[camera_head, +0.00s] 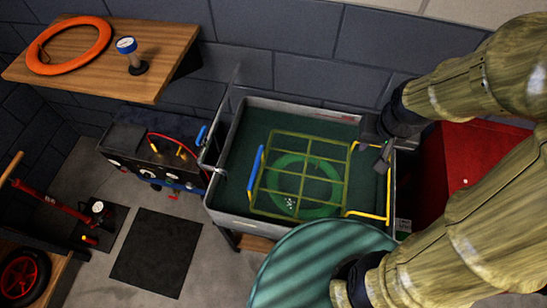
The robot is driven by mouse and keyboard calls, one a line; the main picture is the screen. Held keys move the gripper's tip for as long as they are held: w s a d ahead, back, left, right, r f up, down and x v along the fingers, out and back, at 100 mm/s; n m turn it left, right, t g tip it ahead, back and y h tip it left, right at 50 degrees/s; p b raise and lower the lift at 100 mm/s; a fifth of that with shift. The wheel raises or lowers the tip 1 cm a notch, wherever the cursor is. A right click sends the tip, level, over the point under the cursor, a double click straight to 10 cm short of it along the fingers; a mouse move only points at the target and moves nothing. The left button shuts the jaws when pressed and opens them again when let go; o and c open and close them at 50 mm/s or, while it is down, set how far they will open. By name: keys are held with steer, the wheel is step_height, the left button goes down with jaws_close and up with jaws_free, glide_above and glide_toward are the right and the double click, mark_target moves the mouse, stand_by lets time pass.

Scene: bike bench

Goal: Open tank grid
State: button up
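A grey-walled tank (236,222) with dark green water stands at the middle. A yellow-green grid (279,142) lies across it, with a blue handle (255,168) on its left side. A yellow bar (388,192) runs along the right side of the tank. A green ring (322,204) shows beneath the grid. My gripper (373,156) comes in from the right over the tank's far right corner. Its two fingers look apart, with nothing seen between them. They are close to the grid's right edge; I cannot tell whether they touch it.
A round teal surface (318,262) stands in front of the tank. A red cabinet (465,165) is at the right. A black mat (155,250) lies on open floor.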

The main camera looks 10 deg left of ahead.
steer(key=w+a+f+g+y+b, duration=0.1)
steer(key=w+a+f+b, duration=0.1)
steer(key=a, duration=0.5)
steer(key=w+a+f+b, duration=0.1)
steer(key=w+a+f, duration=0.15)
steer(key=a, duration=0.35)
steer(key=g+y+b, duration=0.1)
steer(key=g+b, duration=0.1)
glide_above(257, 161)
steer(key=d, duration=0.4)
steer(key=f, duration=0.2)
steer(key=shift+a+r, duration=0.15)
steer(key=shift+r, duration=0.05)
steer(key=shift+f, duration=0.1)
steer(key=a+f, duration=0.1)
steer(key=f, duration=0.4)
steer(key=a+f, duration=0.1)
steer(key=f, duration=0.5)
steer(key=a+f, duration=0.1)
steer(key=f, duration=0.5)
steer(key=shift+a, duration=0.15)
steer(key=shift+c, duration=0.3)
jaws_close()
